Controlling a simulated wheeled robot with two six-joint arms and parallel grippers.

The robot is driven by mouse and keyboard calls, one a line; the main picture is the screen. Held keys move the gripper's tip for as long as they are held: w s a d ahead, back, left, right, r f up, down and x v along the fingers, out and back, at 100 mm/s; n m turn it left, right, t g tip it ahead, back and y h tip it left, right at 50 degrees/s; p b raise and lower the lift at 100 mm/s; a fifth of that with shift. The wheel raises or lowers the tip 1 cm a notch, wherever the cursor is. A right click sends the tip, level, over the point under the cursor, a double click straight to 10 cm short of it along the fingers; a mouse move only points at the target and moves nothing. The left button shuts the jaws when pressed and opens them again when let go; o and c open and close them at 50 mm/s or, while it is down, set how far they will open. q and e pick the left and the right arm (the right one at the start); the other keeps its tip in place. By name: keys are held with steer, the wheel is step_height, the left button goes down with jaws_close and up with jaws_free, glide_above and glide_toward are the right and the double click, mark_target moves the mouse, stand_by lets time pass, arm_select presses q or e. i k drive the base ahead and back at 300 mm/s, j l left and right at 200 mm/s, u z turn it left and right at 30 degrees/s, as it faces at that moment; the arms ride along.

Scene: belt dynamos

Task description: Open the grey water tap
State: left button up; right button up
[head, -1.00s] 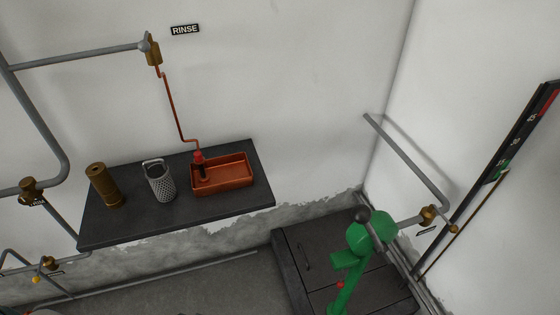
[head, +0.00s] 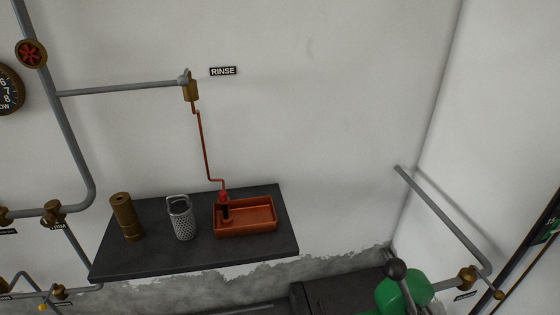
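No tap in the head view carries a label that I can read as grey water, so I cannot tell which one it is. Grey pipes run along the left wall with a brass valve (head: 54,212) at a bend and a smaller brass fitting (head: 60,292) lower down. A round valve with a red handwheel (head: 31,53) sits on the upright pipe at top left. Another brass valve (head: 467,278) is on the grey pipe at the right wall. A brass fitting (head: 190,88) beside the RINSE sign feeds a thin copper pipe. Neither of my grippers is in view.
A dark shelf (head: 150,262) holds a brass cylinder (head: 126,217), a perforated metal basket (head: 181,219) and a copper-red tray (head: 246,231). A green machine (head: 404,289) with a black ball knob stands at lower right. A gauge (head: 8,88) is cut off at left.

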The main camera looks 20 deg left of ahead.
mark_target(183, 79)
steer(key=k+u, duration=0.1)
steer(key=u, duration=0.6)
steer(key=k+j+u, duration=0.1)
steer(key=u, duration=0.25)
steer(key=z, duration=0.4)
